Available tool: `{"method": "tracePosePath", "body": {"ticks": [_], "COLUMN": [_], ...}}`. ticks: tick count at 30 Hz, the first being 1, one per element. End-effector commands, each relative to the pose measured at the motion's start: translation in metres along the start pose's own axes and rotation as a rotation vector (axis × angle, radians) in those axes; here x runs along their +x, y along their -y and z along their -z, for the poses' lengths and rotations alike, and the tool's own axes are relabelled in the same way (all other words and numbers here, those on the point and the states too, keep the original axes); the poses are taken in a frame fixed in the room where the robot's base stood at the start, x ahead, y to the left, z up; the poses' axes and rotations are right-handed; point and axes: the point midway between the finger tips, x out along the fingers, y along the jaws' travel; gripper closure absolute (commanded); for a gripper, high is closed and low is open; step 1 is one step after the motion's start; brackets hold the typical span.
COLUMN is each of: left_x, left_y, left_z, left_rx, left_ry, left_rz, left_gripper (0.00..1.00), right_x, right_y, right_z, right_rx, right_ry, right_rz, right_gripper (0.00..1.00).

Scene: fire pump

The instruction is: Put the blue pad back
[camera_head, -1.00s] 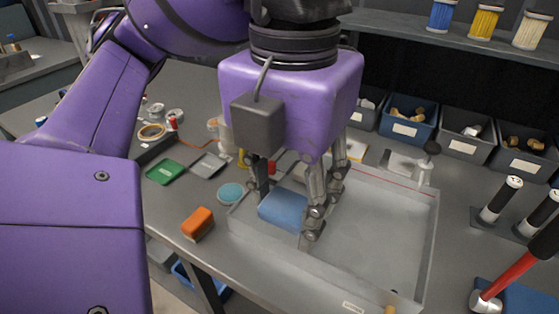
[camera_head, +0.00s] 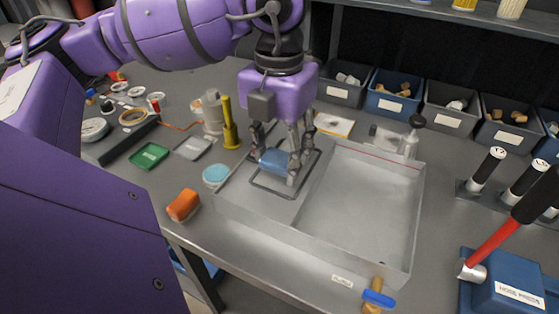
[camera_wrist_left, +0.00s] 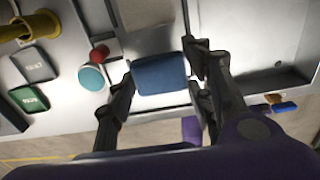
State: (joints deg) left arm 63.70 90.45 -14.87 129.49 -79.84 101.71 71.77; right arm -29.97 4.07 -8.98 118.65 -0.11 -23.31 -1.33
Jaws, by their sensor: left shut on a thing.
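The blue pad (camera_head: 274,161) is held between the fingers of my left gripper (camera_head: 276,165). It is over the left ledge of the grey tray (camera_head: 300,235), where a dark rectangular outline (camera_head: 268,189) shows around and below it. Whether the pad touches the ledge I cannot tell. In the left wrist view the pad (camera_wrist_left: 160,75) sits between the two fingers (camera_wrist_left: 160,82), one at each side. My right gripper is not in view.
An orange block (camera_head: 183,205) and a round light-blue pad (camera_head: 215,175) lie left of the tray. A yellow tool (camera_head: 229,125) stands behind. A red-handled lever (camera_head: 490,245) rises at the right. The tray's basin is empty.

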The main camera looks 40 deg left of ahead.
Motion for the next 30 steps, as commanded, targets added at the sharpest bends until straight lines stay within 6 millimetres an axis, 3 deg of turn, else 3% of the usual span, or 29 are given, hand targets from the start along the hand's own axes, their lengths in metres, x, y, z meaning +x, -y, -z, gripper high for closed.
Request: {"method": "tracePosePath", "body": {"ticks": [6,24,25,28,30], "left_x": [0.031,0.044,0.043,0.044,0.043], "left_y": [0.000,0.000,0.000,-0.001,-0.001], "left_z": [0.000,0.001,0.001,0.002,0.002], "left_rx": [0.000,-0.001,-0.001,0.000,0.001], "left_ry": [-0.003,-0.005,-0.005,-0.007,-0.008], "left_rz": [0.000,-0.002,-0.002,-0.003,-0.003], "left_gripper": [0.81,0.81,0.48,0.35,0.34], "right_x": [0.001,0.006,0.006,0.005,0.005], "right_y": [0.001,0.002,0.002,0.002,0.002], "right_z": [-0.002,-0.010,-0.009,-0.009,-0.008], "right_rx": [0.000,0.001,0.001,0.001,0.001], "right_ry": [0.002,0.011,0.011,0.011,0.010], "right_rz": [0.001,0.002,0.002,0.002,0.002], "right_gripper": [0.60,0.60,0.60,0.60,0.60]}}
